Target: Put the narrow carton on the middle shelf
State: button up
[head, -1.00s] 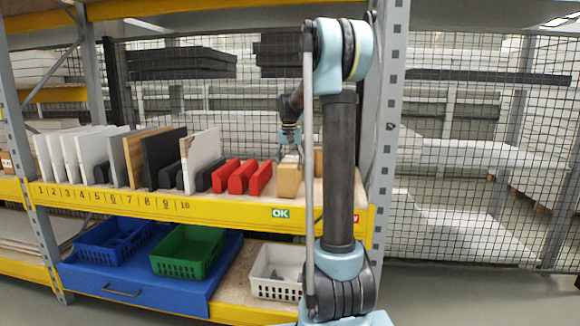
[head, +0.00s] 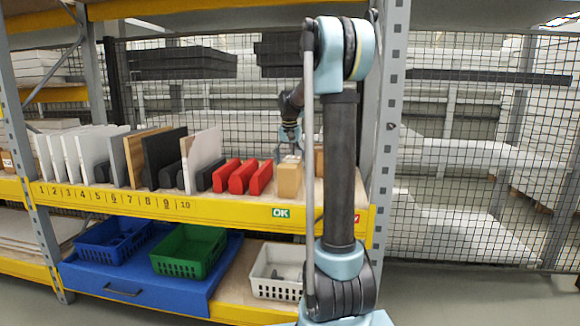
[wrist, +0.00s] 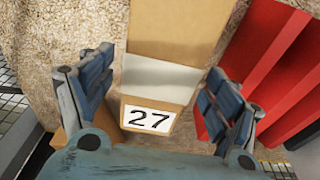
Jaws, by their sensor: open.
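A narrow tan carton (head: 289,181) stands on the middle shelf (head: 235,207), right of the red blocks. In the wrist view the carton (wrist: 172,32) has a pale strip across it and a white label reading 27. My gripper (head: 289,153) is at the carton's top in the head view. In the wrist view my gripper (wrist: 157,98) is open, with one finger on each side of the carton. Gaps show between the fingers and the carton. My arm hides part of the shelf to the right.
Red blocks (head: 242,177) stand close to the carton's left, near my right-hand finger in the wrist view. Another tan carton (head: 319,160) is partly hidden behind my arm. Upright panels fill the shelf's left. Bins, including a white one (head: 276,272), sit below.

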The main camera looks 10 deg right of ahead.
notch_tip(320, 180, up, 11)
jog(key=s, duration=0.2)
jog(key=s+f+n, duration=0.1)
jog(key=s+f, duration=0.3)
jog(key=s, duration=0.7)
jog(key=s+f+n, duration=0.1)
jog(key=s+f, duration=0.4)
jog(key=s, duration=0.6)
jog(key=s+d+f+n, duration=0.1)
jog(key=s+f, duration=1.8)
jog(key=s, duration=0.1)
jog(key=shift+s+f+n+t, duration=0.2)
jog(key=shift+n+t, duration=0.1)
jog(key=shift+n, duration=0.1)
